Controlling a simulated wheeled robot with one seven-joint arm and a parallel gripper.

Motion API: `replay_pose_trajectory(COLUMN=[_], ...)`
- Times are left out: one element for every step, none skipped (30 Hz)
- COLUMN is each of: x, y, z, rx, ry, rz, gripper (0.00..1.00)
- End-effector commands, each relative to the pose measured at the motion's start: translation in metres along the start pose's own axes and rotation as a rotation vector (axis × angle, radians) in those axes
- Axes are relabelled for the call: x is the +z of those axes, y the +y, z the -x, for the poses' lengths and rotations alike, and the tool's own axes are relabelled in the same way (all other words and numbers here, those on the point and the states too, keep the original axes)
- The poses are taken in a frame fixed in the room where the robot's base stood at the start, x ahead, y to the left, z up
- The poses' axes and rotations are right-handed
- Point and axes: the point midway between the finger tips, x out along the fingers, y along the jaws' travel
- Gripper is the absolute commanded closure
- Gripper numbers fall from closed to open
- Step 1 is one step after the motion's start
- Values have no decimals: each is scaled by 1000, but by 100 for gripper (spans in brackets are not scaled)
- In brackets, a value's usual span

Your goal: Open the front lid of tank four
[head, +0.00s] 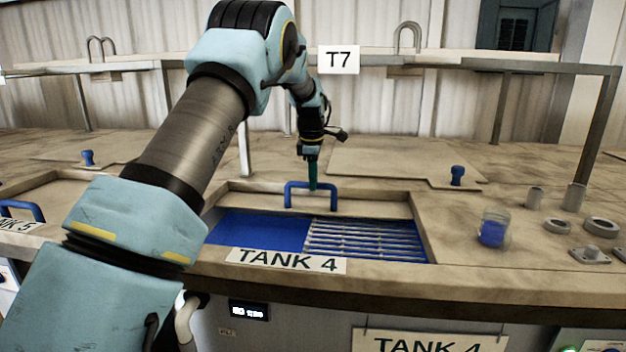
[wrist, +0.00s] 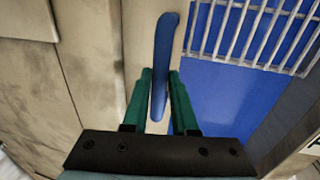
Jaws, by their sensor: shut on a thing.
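Tank four has its label (head: 287,261) on the front rim. Its front opening is uncovered, showing blue liquid (head: 255,230) and a metal grate (head: 365,240). The pale front lid (head: 375,207) shows as a strip at the back of the opening, with a blue bar handle (head: 289,198) on it. My gripper (head: 312,187) points down and is shut on this handle. In the wrist view, the green fingers (wrist: 160,78) stand on both sides of the blue handle (wrist: 165,35). Most of the lid's far side is hidden.
A closed lid with a blue knob (head: 457,175) lies behind to the right. A jar with blue content (head: 493,228) and several small metal parts stand right of the tank. A raised shelf (head: 450,60) with a T7 sign (head: 338,60) runs behind. Tank five's handle (head: 22,209) is at left.

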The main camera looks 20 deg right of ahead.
Motion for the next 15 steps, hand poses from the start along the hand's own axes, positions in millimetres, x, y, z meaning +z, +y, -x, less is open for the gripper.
replay_pose_trajectory(x=[1, 1, 1, 1, 1, 1, 1, 1, 1, 1, 1, 1, 1, 0, 0], y=[1, 1, 1, 1, 0, 0, 0, 0, 0, 0, 0, 0, 0, 0, 0], z=[1, 1, 1, 1, 1, 1, 1, 1, 1, 1, 1, 1, 1, 0, 0], rx=[3, 3, 3, 3, 3, 3, 3, 2, 2, 2, 2, 2, 1, 1, 1], ry=[-2, -2, -2, -2, -2, -2, -2, -1, -1, -1, -1, -1, -1, -1, -1], rz=[0, 0, 0, 0, 0, 0, 0, 0, 0, 0, 0, 0, 0, 0, 0], gripper=[100, 100, 100, 100, 72, 67, 64, 61, 56, 53, 49, 45, 44, 44, 44])
